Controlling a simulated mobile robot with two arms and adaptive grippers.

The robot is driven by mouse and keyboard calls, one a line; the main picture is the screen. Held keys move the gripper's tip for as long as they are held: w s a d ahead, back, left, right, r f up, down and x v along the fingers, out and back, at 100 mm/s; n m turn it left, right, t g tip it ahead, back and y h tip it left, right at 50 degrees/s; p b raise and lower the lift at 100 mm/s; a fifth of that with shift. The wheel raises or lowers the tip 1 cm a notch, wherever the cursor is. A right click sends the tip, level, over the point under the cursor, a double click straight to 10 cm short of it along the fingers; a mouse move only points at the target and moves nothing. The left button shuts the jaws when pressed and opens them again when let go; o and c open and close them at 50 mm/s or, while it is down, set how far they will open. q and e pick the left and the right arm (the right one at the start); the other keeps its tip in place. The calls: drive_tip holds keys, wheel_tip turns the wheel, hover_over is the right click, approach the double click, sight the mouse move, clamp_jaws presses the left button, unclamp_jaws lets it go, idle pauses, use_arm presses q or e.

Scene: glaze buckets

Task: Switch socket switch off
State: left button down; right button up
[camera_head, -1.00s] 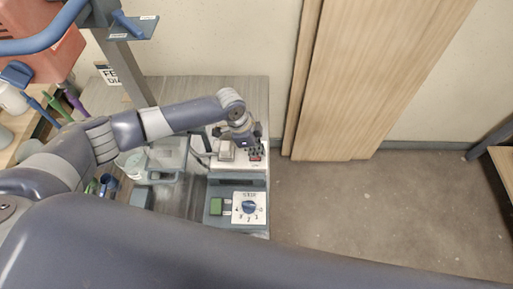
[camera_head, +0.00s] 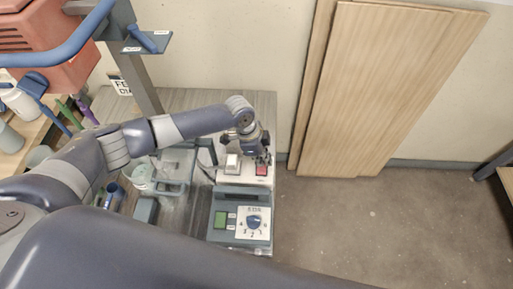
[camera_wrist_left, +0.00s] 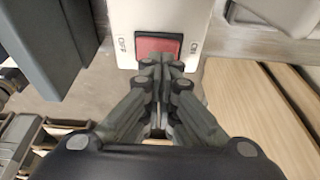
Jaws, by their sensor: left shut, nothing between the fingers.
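The white socket block (camera_head: 234,176) lies on the grey table and has a red rocker switch (camera_head: 262,171) at its right end. In the left wrist view the red switch (camera_wrist_left: 158,47) sits in the white housing (camera_wrist_left: 150,17), with "OFF" printed left of it and "ON" right of it. My left gripper (camera_head: 263,160) is shut and empty. Its fingertips (camera_wrist_left: 165,62) are at the near edge of the switch and hide part of it; I cannot tell whether they touch. Which way the rocker is tipped is not clear. My right gripper is not in view.
A grey box with a blue dial (camera_head: 253,222) and a green panel stands just in front of the socket. A clear container (camera_head: 175,172) is to the left. Wooden boards (camera_head: 385,90) lean on the wall to the right, above open floor.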

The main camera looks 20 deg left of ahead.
use_arm(q)
drive_tip(key=r+p, duration=0.3)
drive_tip(key=shift+s+r, duration=0.3)
drive_tip(key=s+a+r+b, duration=0.2)
drive_tip(key=s+r, duration=0.1)
drive_tip(key=r, duration=0.5)
drive_tip(key=shift+r, duration=0.35)
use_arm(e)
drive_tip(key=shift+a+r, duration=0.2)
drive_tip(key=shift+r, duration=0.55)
use_arm(q)
drive_tip(key=shift+a, duration=0.1)
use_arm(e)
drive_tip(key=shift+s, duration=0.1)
